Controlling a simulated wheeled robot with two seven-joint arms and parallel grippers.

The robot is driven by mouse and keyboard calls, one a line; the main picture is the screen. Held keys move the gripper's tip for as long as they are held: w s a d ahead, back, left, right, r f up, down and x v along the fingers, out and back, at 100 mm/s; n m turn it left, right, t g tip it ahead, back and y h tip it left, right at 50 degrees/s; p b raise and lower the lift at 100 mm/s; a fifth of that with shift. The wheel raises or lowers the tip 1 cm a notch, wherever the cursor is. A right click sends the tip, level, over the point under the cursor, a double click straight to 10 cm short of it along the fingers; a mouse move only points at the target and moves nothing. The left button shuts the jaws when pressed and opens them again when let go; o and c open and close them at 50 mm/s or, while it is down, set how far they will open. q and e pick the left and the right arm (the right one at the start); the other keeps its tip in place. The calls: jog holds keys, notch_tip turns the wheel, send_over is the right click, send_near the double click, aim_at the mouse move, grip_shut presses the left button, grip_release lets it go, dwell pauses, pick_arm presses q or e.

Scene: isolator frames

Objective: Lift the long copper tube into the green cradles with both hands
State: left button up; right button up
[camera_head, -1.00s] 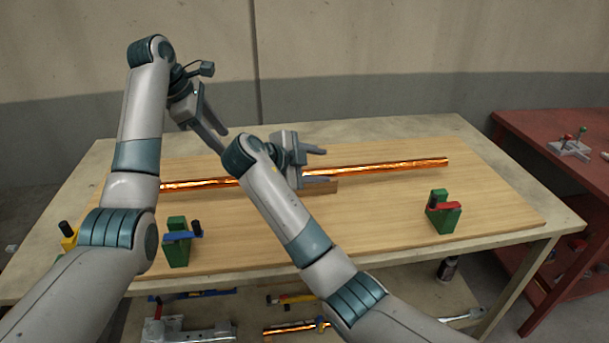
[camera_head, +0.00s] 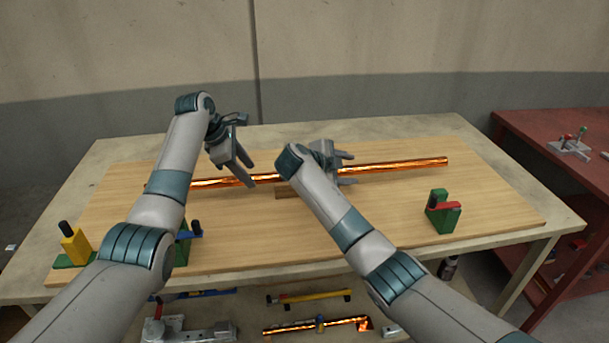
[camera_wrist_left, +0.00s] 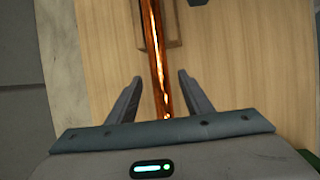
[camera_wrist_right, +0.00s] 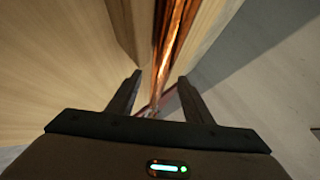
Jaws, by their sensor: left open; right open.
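The long copper tube (camera_head: 400,166) lies across the wooden board, partly hidden by my arms, with a wooden block (camera_head: 291,191) near its middle. One green cradle (camera_head: 440,216) with a red clamp stands at the right; another green cradle (camera_head: 182,252) with a blue clamp stands at the left, mostly behind my left arm. My left gripper (camera_head: 240,168) is open above the tube; in the left wrist view the tube (camera_wrist_left: 154,60) runs between its fingers. My right gripper (camera_head: 346,163) is open by the tube, right of the middle; the tube (camera_wrist_right: 170,50) shows between its fingers.
A yellow block (camera_head: 75,246) on a green base stands at the board's front left corner. A red table (camera_head: 540,122) is at the right. A lower shelf holds tools and a short copper piece (camera_head: 300,327). The board's front middle is clear.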

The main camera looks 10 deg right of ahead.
pick_arm(q)
jog(key=shift+x, duration=1.2)
pick_arm(e)
jog(key=shift+x, duration=1.25)
pick_arm(q)
grip_shut()
pick_arm(e)
jog(key=shift+r, duration=0.1)
grip_shut()
pick_arm(q)
jog(key=shift+w+r, duration=0.1)
jog(key=shift+r, duration=0.05)
pick_arm(e)
jog(key=shift+w+r, duration=0.1)
jog(key=shift+r, duration=0.05)
